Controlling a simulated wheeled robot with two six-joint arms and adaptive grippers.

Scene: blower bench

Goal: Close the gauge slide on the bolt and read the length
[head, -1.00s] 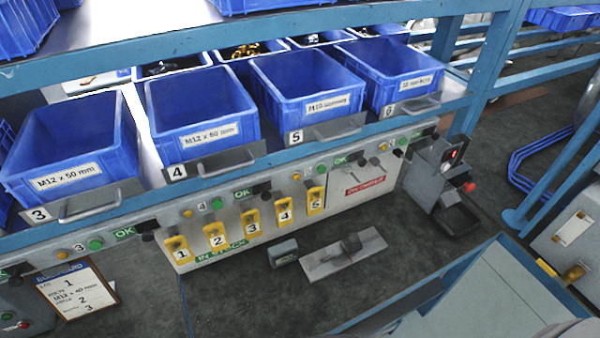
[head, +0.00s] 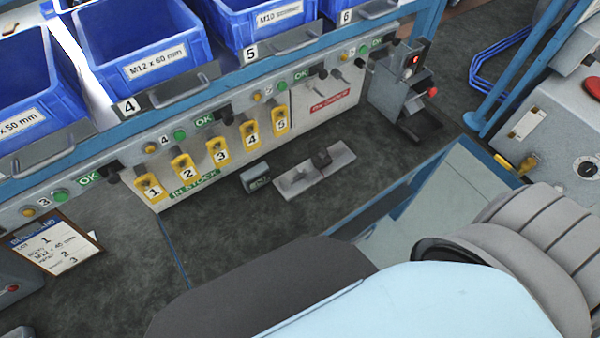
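The gauge (head: 338,165) is a light grey plate lying on the dark bench top in the middle of the head view. A pale raised shape, perhaps a fixed jaw, shows on the left half of the plate. I cannot make out a bolt on the gauge. A small dark grey box with a display (head: 256,178) stands just left of the plate; its reading is too small to tell. Neither of my grippers shows. A large light blue and grey arm part, likely mine, fills the lower right.
Blue bins (head: 155,50) stand on the shelf behind. Numbered yellow tags (head: 218,150) hang on the panel below. A grey device with a red button (head: 400,92) stands right of the gauge. A clipboard (head: 52,244) lies left.

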